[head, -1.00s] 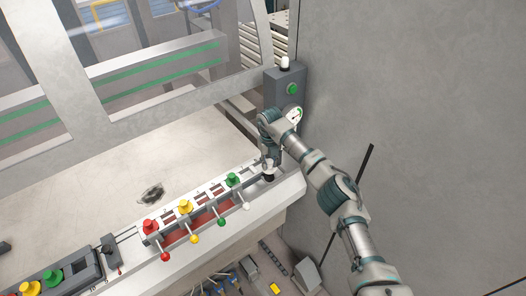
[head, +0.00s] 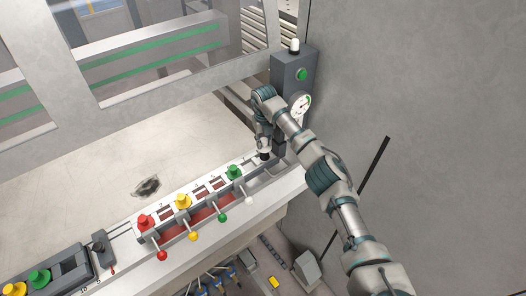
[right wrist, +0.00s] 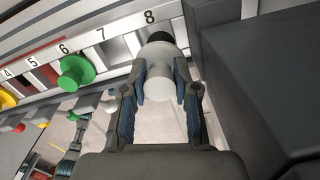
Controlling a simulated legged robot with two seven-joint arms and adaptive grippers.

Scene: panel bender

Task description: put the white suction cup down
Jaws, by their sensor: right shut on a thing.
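The white suction cup (right wrist: 156,75) is between the fingers of my right gripper (right wrist: 163,88) in the right wrist view, with a black part at its far end. The gripper is shut on it. The cup is close to the slot marked 8 on the numbered rack (head: 215,205); I cannot tell whether it touches the rack. In the head view my right gripper (head: 264,150) points down at the rack's right end and mostly hides the cup. My left gripper is not in view.
Red (head: 146,222), yellow (head: 183,202) and green (head: 233,172) cups stand in the rack, with colored-knob levers along its front. A grey box with a green button (head: 302,74) and a gauge (head: 299,106) stand behind my right gripper. A grey wall (head: 430,90) is to the right.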

